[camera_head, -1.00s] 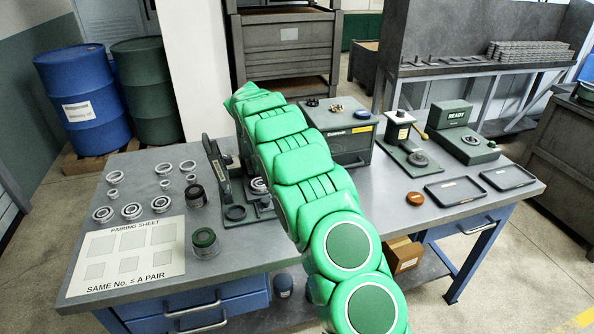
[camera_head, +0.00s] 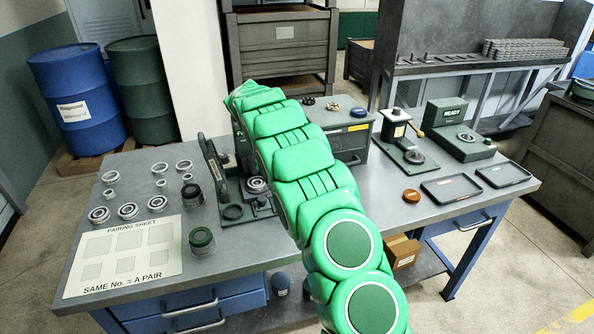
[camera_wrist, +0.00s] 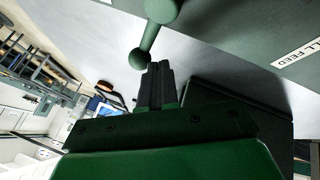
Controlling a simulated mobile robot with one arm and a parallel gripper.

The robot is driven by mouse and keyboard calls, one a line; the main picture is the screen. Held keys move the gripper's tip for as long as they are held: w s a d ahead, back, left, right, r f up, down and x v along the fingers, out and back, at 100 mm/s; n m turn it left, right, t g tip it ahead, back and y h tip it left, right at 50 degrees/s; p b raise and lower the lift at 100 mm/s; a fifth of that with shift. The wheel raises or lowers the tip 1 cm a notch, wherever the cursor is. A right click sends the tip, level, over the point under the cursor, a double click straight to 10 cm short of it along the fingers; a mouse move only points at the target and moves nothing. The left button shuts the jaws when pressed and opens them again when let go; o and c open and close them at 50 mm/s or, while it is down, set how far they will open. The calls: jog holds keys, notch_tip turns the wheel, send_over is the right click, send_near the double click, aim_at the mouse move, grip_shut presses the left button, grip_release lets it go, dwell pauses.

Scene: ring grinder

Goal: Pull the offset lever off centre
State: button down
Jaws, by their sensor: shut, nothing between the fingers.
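In the wrist view, my gripper (camera_wrist: 155,85) is shut and empty. A green lever (camera_wrist: 149,37) with a rounded knob at each end lies just beyond the fingertips. Its lower knob (camera_wrist: 138,60) is close to the left of the fingertips; I cannot tell whether they touch. I cannot tell for sure that this is the offset lever. A green panel (camera_wrist: 250,25) with a partly cut-off label reading "L FEED" (camera_wrist: 297,52) is beside it. In the head view, my green arm hides the gripper and the lever.
The grey bench (camera_head: 370,230) holds several rings at the left, a pairing sheet (camera_head: 125,255) and a dark fixture (camera_head: 225,185). A box with knobs (camera_head: 350,140) stands behind my arm.

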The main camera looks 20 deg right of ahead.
jog(key=shift+s+d+m+g, duration=0.1)
jog(key=shift+s+m+g, duration=0.25)
jog(key=shift+m, duration=0.25)
jog(key=shift+s, duration=0.7)
jog(key=w+a+r, duration=0.3)
jog(key=w+r, duration=0.1)
jog(key=r, duration=0.4)
jog(key=shift+w+r, duration=0.15)
jog(key=shift+w, duration=0.15)
dwell(0.5)
dwell(0.4)
